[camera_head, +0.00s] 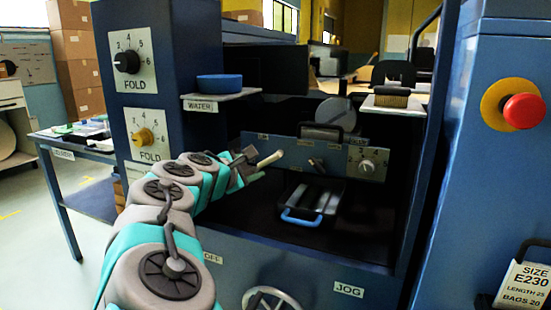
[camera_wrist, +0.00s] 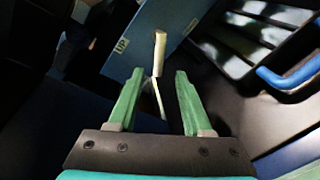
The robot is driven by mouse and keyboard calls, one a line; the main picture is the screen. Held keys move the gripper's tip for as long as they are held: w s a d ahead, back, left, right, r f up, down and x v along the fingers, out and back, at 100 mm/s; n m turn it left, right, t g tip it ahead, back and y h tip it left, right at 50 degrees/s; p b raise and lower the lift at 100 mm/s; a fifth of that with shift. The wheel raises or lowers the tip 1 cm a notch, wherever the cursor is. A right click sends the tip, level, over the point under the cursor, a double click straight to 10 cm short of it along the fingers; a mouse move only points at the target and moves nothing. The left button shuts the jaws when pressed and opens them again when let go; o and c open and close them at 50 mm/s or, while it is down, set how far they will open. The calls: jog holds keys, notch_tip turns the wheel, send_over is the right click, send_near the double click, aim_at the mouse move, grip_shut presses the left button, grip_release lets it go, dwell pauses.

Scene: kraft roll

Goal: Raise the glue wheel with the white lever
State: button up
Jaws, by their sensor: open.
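The white lever (camera_head: 270,159) is a short cream-coloured handle in front of the blue panel inside the machine. In the wrist view the lever (camera_wrist: 159,52) stands just past the fingertips, centred between them, beside a label reading "UP". My gripper (camera_wrist: 159,76) is open with nothing held between its green fingers. In the head view my gripper (camera_head: 246,170) is close beside the lever at its left; contact cannot be told. A grey round disc (camera_head: 335,112), possibly the glue wheel, sits behind the panel's top edge, partly hidden.
A black tray with a blue handle (camera_head: 301,220) lies right of my gripper. A shelf marked WATER (camera_head: 222,97) with a blue dish is above my arm. A brush on a shelf (camera_head: 392,99) is at right.

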aim_at(266, 162)
jog(key=shift+p+x, duration=0.35)
jog(key=shift+x, duration=3.45)
jog(key=shift+a, duration=0.15)
jog(key=shift+c, duration=0.2)
grip_shut()
